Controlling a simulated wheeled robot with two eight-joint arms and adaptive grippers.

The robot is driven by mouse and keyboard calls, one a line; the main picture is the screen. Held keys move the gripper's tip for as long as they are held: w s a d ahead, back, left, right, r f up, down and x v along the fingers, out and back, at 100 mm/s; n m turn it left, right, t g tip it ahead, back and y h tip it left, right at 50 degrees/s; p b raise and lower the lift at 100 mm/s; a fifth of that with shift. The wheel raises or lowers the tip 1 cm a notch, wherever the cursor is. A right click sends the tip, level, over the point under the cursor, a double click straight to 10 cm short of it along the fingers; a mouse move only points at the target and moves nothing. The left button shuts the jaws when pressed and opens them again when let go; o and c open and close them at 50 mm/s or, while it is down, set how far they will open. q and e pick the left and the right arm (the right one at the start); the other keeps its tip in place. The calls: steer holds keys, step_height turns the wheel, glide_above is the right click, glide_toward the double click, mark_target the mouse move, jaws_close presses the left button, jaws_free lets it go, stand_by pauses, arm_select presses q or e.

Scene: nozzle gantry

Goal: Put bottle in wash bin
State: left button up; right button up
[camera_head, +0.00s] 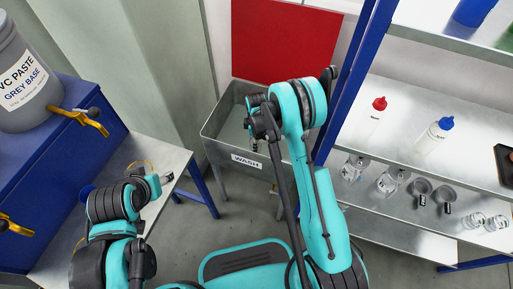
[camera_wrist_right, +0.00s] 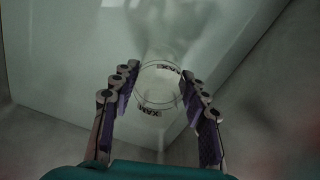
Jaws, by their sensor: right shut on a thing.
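The wash bin (camera_head: 222,147) is a grey metal sink with a "WASH" label on its front, in the middle of the head view. My right gripper (camera_head: 254,143) is over the bin's opening, partly hidden by its own arm. In the right wrist view the right gripper (camera_wrist_right: 160,92) has its two fingers on either side of a clear round bottle (camera_wrist_right: 160,84) with dark lettering and is shut on it. The bottle is hardly visible in the head view. My left gripper (camera_head: 157,186) is over the low table at the left, away from the bin; its jaws are too small to read.
A red panel (camera_head: 284,40) stands behind the bin. To the right, a blue-framed shelf holds a red-capped bottle (camera_head: 378,106), a blue-capped bottle (camera_head: 435,134) and several clear containers (camera_head: 388,182) below. A grey paste bucket (camera_head: 25,85) stands on a blue cabinet (camera_head: 60,135) at left.

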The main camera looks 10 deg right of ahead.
step_height(320, 180, down, 3)
steer(key=shift+r+b, duration=0.1)
steer(key=shift+b, duration=0.45)
steer(key=shift+f, duration=0.2)
steer(key=shift+r, duration=0.1)
steer(key=shift+f, duration=0.2)
steer(key=o, duration=1.1)
steer(key=shift+r, duration=0.15)
